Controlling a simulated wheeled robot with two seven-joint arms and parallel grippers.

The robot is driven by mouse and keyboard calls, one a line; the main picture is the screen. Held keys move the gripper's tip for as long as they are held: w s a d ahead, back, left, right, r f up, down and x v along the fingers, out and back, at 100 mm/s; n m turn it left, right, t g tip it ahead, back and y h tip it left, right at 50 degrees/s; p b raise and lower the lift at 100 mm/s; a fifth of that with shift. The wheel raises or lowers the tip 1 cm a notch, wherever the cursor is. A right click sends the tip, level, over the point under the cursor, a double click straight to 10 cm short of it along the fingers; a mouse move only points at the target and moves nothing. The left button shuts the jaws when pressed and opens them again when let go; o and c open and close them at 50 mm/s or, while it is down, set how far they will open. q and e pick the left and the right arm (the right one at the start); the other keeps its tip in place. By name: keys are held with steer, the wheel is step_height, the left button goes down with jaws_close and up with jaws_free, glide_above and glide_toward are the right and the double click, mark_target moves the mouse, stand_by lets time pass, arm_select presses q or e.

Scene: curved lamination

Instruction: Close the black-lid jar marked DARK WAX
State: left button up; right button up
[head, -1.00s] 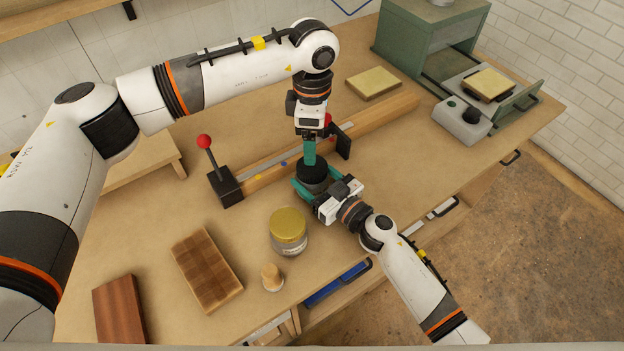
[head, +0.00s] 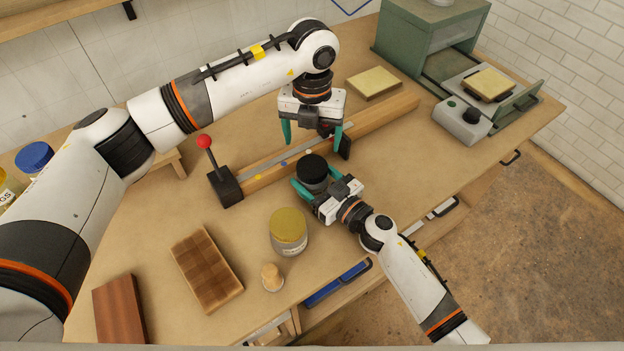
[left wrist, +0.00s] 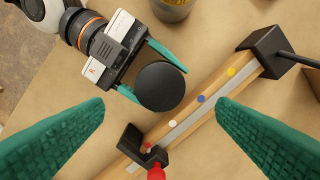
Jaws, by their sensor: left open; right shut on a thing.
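The black-lid jar (head: 312,171) stands upright on the bench, with its black lid on top; its label is not readable here. In the left wrist view the round black lid (left wrist: 160,86) shows from above. My right gripper (head: 305,190) is shut on the jar's body from the front right; its teal fingers also show in the left wrist view (left wrist: 143,72). My left gripper (head: 312,138) is open and empty above and behind the jar, apart from the lid. Its two teal fingers are spread wide in the left wrist view (left wrist: 160,130).
A wooden fence with a metal scale (head: 300,155) and a red-knobbed lever (head: 206,145) lies behind the jar. A yellow-lid jar (head: 289,232), a wooden peg (head: 271,277) and a checkered block (head: 206,268) are at the front left. A green machine (head: 430,50) stands at the back right.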

mark_target(312, 166)
arm_select(q)
steer(key=shift+f, duration=4)
steer(key=c, duration=1)
steer(key=m, duration=1.1)
steer(key=o, duration=1.1)
steer(key=shift+c, duration=0.2)
